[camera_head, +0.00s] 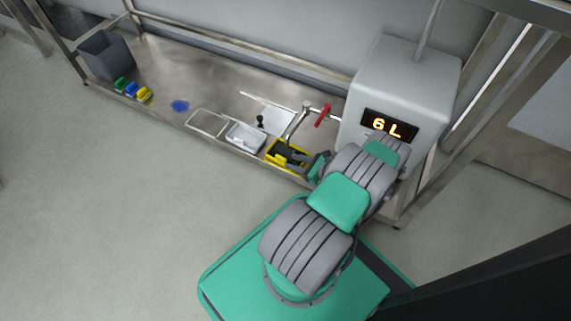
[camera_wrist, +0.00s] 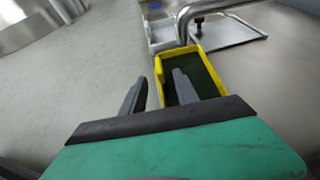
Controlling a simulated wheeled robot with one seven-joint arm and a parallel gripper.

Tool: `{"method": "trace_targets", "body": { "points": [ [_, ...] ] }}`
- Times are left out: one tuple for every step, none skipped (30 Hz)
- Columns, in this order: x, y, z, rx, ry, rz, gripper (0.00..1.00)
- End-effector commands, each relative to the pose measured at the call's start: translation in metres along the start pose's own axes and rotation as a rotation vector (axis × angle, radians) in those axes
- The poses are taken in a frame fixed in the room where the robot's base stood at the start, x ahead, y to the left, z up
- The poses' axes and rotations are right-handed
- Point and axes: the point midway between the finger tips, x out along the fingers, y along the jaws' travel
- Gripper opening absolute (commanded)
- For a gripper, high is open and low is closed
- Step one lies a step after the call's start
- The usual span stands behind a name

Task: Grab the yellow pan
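The yellow pan (camera_wrist: 180,53) is a rectangular tray with yellow walls and a dark inside. In the head view the yellow pan (camera_head: 273,157) sits at the front edge of the metal counter, under the tap. My gripper (camera_wrist: 160,80) is open at the pan. In the wrist view its right finger lies over or inside the pan and its left finger is outside the left wall, with that wall between them. I cannot tell whether either finger touches the wall. The pan's near end is partly hidden by my gripper.
A tap with a red handle (camera_head: 322,116) stands behind the pan. A white-grey tray (camera_head: 246,137) is left of it. A grey machine (camera_head: 402,85) reading "6L" stands right. Farther left are a blue object (camera_head: 180,106), small coloured blocks (camera_head: 144,94) and a grey bin (camera_head: 106,55).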

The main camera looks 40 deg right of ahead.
Motion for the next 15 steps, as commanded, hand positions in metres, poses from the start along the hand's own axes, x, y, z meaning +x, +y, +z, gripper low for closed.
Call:
{"method": "trace_targets", "body": {
  "points": [
    [0.008, 0.001, 0.0, -0.003, 0.0, 0.005, 0.36],
    [0.013, 0.002, 0.001, -0.004, 0.001, 0.007, 0.36],
    [0.018, 0.002, 0.001, -0.005, 0.001, 0.006, 0.36],
    [0.023, 0.002, 0.001, -0.005, 0.001, 0.008, 0.36],
    [0.027, 0.002, 0.001, -0.005, 0.001, 0.008, 0.36],
    [0.034, 0.001, 0.001, -0.006, 0.001, 0.008, 0.36],
    [0.041, 0.001, 0.0, -0.007, 0.002, 0.009, 0.36],
    [0.047, 0.001, 0.0, -0.008, 0.002, 0.009, 0.36],
    [0.054, 0.001, 0.001, -0.007, 0.002, 0.01, 0.36],
    [0.059, 0.002, 0.001, -0.006, 0.003, 0.01, 0.36],
    [0.063, 0.002, 0.002, -0.007, 0.003, 0.009, 0.36],
    [0.066, 0.001, 0.002, -0.007, 0.003, 0.008, 0.36],
    [0.068, 0.001, 0.003, -0.006, 0.003, 0.008, 0.36],
    [0.069, 0.001, 0.003, -0.006, 0.003, 0.008, 0.36],
    [0.07, 0.001, 0.004, -0.006, 0.003, 0.007, 0.36]
  ]
}}
